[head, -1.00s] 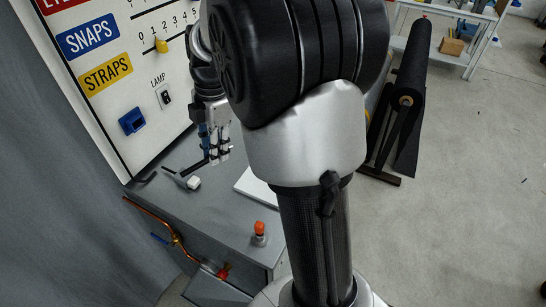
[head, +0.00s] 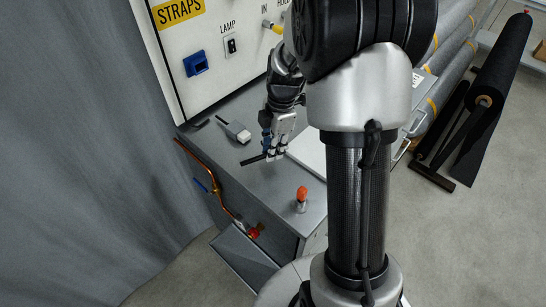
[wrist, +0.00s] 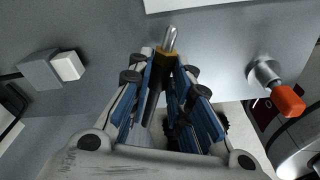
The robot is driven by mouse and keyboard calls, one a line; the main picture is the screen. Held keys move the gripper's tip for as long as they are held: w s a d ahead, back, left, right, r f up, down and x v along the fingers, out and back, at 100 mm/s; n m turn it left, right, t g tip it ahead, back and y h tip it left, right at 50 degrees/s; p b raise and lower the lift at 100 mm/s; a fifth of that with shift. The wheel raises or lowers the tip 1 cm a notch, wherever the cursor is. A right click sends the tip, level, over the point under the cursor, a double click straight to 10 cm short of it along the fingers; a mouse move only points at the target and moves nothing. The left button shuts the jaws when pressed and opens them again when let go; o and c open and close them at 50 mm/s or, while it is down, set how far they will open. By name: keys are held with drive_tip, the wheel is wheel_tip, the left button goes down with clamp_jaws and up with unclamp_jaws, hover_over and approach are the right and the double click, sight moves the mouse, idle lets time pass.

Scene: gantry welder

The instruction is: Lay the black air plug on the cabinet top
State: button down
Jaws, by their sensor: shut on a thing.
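My gripper (head: 275,150) is low over the grey cabinet top (head: 235,165), shut on the black air plug (head: 252,160). In the head view the plug is a thin dark rod pointing left out of the fingers. In the wrist view my gripper (wrist: 165,72) has the plug's black body between its fingers, and its brass collar and steel tip (wrist: 170,38) stick out past them. The rest of the body is partly hidden by the fingers. I cannot tell whether the plug touches the cabinet top.
A grey and white connector (head: 237,132) lies left of my gripper. An orange-capped fitting (head: 301,195) stands near the front edge. A white sheet (head: 308,150) lies to the right. The upright panel (head: 215,60) rises behind. Copper pipe (head: 205,178) runs along the cabinet's left side.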

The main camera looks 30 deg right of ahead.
drive_tip(key=shift+f+b, duration=0.45)
drive_tip(key=shift+f, duration=1.35)
drive_tip(key=shift+f, duration=0.2)
drive_tip(key=c, duration=1.5)
unclamp_jaws()
drive_tip(key=shift+o, duration=0.2)
